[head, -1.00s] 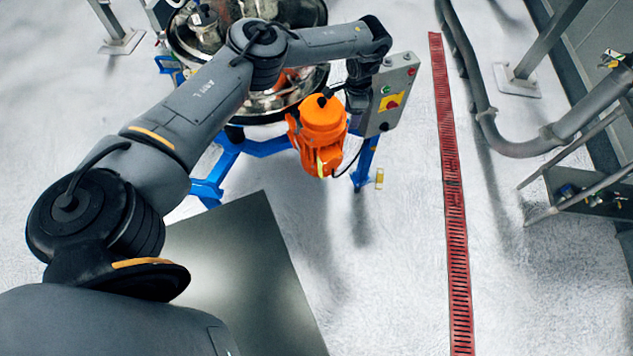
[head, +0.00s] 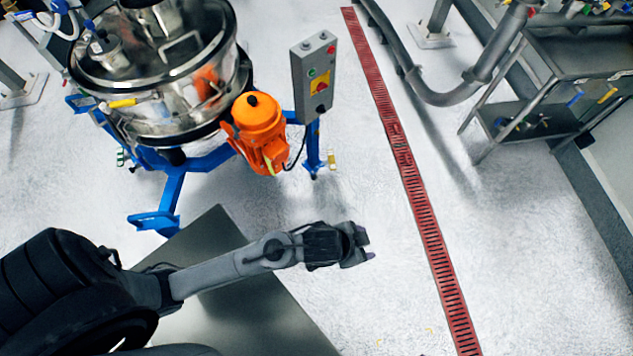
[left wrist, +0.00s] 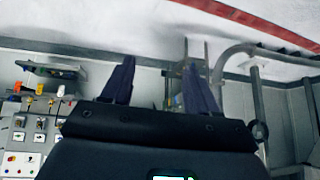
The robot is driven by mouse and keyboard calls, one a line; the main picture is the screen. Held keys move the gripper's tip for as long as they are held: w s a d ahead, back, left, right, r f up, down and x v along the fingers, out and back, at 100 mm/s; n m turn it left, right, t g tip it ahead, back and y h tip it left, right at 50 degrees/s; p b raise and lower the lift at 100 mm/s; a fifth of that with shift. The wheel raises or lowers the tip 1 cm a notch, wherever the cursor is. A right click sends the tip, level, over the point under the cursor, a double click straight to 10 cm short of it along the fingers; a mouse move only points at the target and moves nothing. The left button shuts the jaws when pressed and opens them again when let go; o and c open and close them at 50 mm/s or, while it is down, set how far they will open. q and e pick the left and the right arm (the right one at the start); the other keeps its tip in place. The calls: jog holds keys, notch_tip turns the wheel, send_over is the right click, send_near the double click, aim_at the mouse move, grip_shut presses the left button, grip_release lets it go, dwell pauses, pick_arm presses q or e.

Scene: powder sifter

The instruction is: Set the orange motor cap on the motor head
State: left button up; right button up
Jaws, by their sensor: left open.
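The orange motor cap (head: 257,109), with a small black knob on top, sits on the upper end of the orange motor head (head: 266,151) beside the sifter. From this angle I see no clear gap between them, though the exact fit cannot be told. My left gripper (head: 366,245) is below and to the right of the motor in the head view, apart from it. In the left wrist view its two dark fingers (left wrist: 158,85) are spread with nothing between them. The right gripper is not in view.
The steel sifter (head: 160,75) stands on a blue frame (head: 172,190) at upper left. A grey control box (head: 314,75) stands right of the motor. A metal plate (head: 255,318) lies under my arm. A red floor drain (head: 410,180) runs down the clear floor.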

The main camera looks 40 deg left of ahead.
pick_arm(q)
jog(key=s+a+r+n+g+y, duration=0.1)
jog(key=s+a+n+g+y, duration=0.1)
jog(key=s+a, duration=1)
jog(key=a+n+y, duration=0.1)
jog(key=a+n, duration=0.1)
jog(key=a, duration=0.1)
jog(key=shift+r+n+g, duration=0.2)
jog(key=shift+n+g, duration=0.1)
jog(key=shift+g, duration=0.1)
jog(key=shift+a, duration=0.1)
notch_tip(320, 180, up, 22)
jog(key=p, duration=2.2)
jog(key=shift+r, duration=0.15)
